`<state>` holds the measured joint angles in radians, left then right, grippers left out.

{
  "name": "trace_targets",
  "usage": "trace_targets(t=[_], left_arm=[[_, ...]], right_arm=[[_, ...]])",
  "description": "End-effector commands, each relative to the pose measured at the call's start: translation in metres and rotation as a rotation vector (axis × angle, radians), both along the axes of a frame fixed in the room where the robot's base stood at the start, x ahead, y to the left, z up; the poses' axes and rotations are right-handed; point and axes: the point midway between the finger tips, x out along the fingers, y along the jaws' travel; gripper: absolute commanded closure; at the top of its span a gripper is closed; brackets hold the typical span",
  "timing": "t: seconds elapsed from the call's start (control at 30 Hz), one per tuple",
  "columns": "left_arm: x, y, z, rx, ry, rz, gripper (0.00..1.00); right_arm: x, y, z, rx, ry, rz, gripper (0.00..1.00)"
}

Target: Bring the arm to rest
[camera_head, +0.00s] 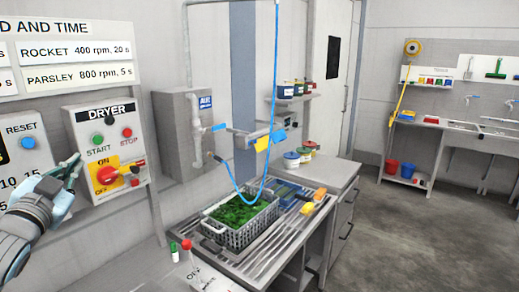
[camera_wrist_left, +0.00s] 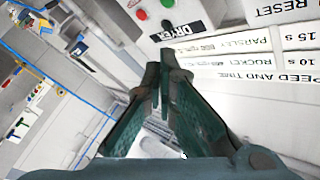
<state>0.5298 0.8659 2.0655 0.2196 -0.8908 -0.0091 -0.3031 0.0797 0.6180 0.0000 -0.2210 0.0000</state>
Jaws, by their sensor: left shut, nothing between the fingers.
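My left gripper (camera_head: 72,164) is at the left of the head view, shut and empty, just left of the dryer control box (camera_head: 110,140). In the left wrist view its two fingers (camera_wrist_left: 164,70) meet at the tips. The box carries a green start button (camera_head: 97,139), a red stop button (camera_head: 127,132) and a red rotary switch (camera_head: 108,176) on a yellow plate. The picture does not settle whether the fingertips touch the box. My right gripper is not in view.
A grey box with a blue reset button (camera_head: 28,142) is on the wall at far left. Open floor (camera_head: 390,235) lies at right.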

Motion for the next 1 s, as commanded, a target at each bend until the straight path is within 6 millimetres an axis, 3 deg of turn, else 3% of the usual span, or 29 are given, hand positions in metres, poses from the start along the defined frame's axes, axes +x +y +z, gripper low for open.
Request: trace_targets(t=[0.07, 0.27, 0.57, 0.67, 0.83, 1.0], left_arm=[[0.000, 0.000, -0.001, -0.001, 0.001, 0.000, 1.00], [0.002, -0.009, -0.036, -0.028, 0.068, -0.005, 1.00], [-0.004, -0.028, -0.106, -0.084, 0.204, -0.009, 1.00], [-0.012, -0.038, -0.146, -0.119, 0.284, -0.008, 1.00], [-0.043, -0.063, -0.231, -0.199, 0.467, 0.003, 1.00], [-0.111, -0.095, -0.332, -0.312, 0.718, 0.042, 1.00]], right_arm=[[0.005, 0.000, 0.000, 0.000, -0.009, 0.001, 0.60], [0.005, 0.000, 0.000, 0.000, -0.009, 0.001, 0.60], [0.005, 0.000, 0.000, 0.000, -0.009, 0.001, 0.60], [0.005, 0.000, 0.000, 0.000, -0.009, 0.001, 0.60], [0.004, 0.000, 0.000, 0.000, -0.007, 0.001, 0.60], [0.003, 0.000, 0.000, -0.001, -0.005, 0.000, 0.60]])
